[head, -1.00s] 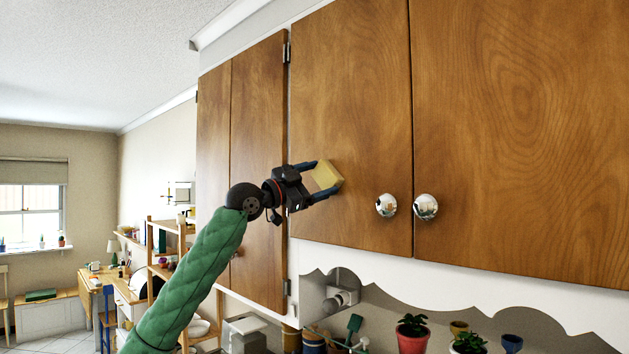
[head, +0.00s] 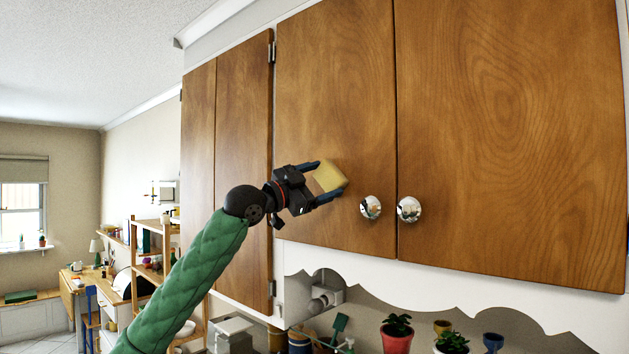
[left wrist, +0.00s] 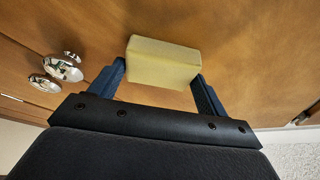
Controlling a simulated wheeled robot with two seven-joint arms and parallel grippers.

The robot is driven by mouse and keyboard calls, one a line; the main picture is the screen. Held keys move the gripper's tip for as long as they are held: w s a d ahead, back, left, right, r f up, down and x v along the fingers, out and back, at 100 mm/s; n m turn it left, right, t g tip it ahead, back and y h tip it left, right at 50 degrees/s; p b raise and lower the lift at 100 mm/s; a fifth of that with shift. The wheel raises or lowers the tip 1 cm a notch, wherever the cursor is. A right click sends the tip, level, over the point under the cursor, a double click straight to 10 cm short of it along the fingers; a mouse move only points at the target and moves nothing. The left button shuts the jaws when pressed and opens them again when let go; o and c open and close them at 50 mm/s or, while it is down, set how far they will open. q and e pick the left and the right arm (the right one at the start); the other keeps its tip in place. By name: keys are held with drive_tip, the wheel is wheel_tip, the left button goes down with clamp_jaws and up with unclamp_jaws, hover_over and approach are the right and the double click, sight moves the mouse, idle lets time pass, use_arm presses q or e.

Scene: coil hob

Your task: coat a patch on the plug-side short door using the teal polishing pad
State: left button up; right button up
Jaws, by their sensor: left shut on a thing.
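My left gripper (head: 324,181) is shut on a pale yellow block-shaped pad (head: 330,177), which also shows in the left wrist view (left wrist: 163,62). No teal face of the pad shows. The pad is at the lower part of a short brown wooden door (head: 335,110), left of its round chrome knob (head: 370,207). The pad's far face is hidden, and I cannot tell whether it touches the wood. The door is closed. No coated patch can be made out. My right gripper is not in view.
Another wooden door (head: 510,120) with a chrome knob (head: 409,209) adjoins on the right. Narrow tall doors (head: 243,150) stand left, past a hinge. Below are a scalloped white trim, a white wall fitting (head: 325,295), a teal utensil (head: 340,322) and potted plants (head: 396,335).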

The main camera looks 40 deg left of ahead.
sight(330, 159)
use_arm(q)
drive_tip(key=shift+d, duration=0.65)
drive_tip(key=shift+s+r+p, duration=0.1)
drive_tip(key=shift+r+p, duration=0.7)
drive_tip(key=shift+r, duration=0.2)
drive_tip(key=shift+a+f+b, duration=0.1)
drive_tip(key=shift+a+b, duration=0.2)
drive_tip(key=shift+a, duration=0.7)
drive_tip(key=shift+w+a+b, duration=0.55)
drive_tip(key=shift+a+b, duration=0.5)
drive_tip(key=shift+a, duration=3.5)
drive_tip(key=shift+s+d+r+p, duration=0.1)
drive_tip(key=shift+d+r+p, duration=0.35)
drive_tip(key=shift+d, duration=0.8)
drive_tip(key=shift+s+d+r+p, duration=0.1)
drive_tip(key=shift+d+r+p, duration=0.15)
drive_tip(key=shift+d+p, duration=0.65)
drive_tip(key=shift+s+d+r+p, duration=0.1)
drive_tip(key=shift+d+r+p, duration=0.2)
drive_tip(key=shift+d, duration=1.25)
drive_tip(key=shift+d, duration=0.1)
